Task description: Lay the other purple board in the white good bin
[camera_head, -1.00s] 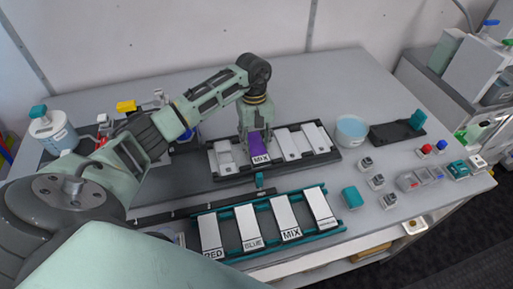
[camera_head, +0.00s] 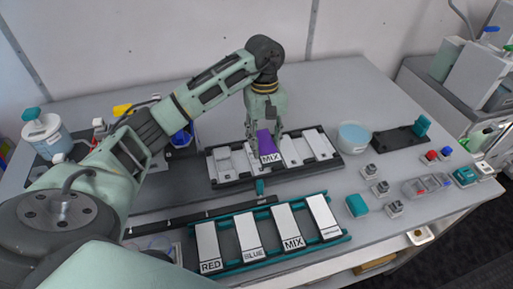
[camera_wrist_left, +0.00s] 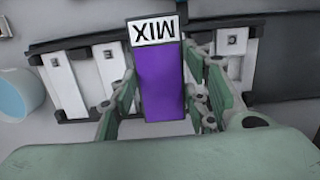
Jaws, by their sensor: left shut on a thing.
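The purple board (camera_head: 266,141) has a white end label reading MIX. My left gripper (camera_head: 262,126) is shut on it and holds it over the middle of the black rack (camera_head: 232,182). The wrist view shows the purple board (camera_wrist_left: 162,82) between the two fingers (camera_wrist_left: 160,103), its label pointing away from the palm. It appears raised above the rack, but the exact gap is hard to judge. I cannot pick out the white good bin with certainty. My right gripper is not in view.
White plates (camera_head: 318,144) sit in the black rack on both sides of the board. In front, a teal rack (camera_head: 344,239) holds white boards labelled RED, BLUE and MIX. A round tub of blue liquid (camera_head: 354,138) stands right of the black rack.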

